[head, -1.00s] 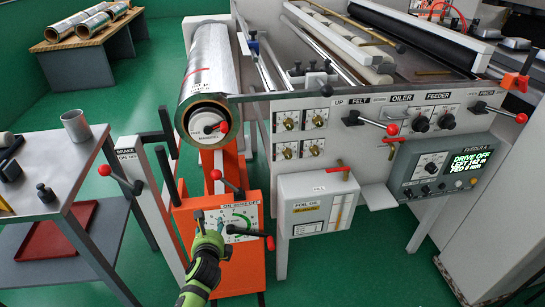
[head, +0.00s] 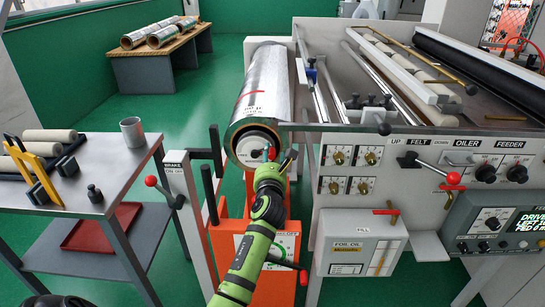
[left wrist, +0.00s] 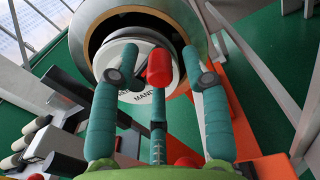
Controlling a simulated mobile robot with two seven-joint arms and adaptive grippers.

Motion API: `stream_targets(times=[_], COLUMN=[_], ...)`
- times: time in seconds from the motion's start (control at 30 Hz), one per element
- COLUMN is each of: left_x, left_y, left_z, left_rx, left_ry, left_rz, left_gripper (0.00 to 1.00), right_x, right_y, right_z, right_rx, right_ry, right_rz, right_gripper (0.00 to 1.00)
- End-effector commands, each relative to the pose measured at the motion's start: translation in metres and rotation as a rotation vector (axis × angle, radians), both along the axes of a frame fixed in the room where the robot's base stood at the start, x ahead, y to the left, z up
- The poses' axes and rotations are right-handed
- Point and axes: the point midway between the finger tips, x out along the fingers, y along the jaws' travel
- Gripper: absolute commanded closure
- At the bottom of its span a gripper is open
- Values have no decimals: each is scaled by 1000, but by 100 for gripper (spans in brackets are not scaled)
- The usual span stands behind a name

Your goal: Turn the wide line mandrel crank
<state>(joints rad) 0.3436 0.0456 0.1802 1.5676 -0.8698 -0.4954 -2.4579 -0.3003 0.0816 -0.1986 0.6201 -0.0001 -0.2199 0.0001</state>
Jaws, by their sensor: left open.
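The foil roll (head: 265,88) lies on the orange stand (head: 226,240), with its round end facing me. The white mandrel disc (head: 250,147) sits in that end and carries a small crank with a red knob (head: 271,153). My left gripper (head: 273,166) is at the lower right of the disc, open. I cannot tell whether a finger touches the knob. My right gripper is not in view.
The brake lever with a red ball (head: 151,181) stands left of the stand. A side table (head: 105,180) holds a metal cup (head: 131,130) and rollers.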

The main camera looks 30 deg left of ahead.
Motion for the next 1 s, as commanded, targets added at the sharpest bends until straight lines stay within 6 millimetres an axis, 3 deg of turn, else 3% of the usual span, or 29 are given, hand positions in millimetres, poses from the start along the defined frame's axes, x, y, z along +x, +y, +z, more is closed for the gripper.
stream_targets(times=[0.33, 0.37, 0.47, 0.5, 1.0], left_x=[5, 5, 5, 5, 5], left_y=[3, 3, 3, 3, 4], left_z=[0, 0, 0, 0, 3], left_rx=[-1, -1, -2, -2, -31], left_ry=[0, 0, -1, -1, -20], left_rz=[-1, -1, -1, -1, -1], left_gripper=[53, 57, 97, 100, 100], right_x=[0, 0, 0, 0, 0], right_y=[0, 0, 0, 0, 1], right_z=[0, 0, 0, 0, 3], right_rx=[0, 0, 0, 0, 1], right_ry=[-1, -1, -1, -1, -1], right_rz=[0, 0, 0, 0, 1], right_gripper=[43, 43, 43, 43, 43])
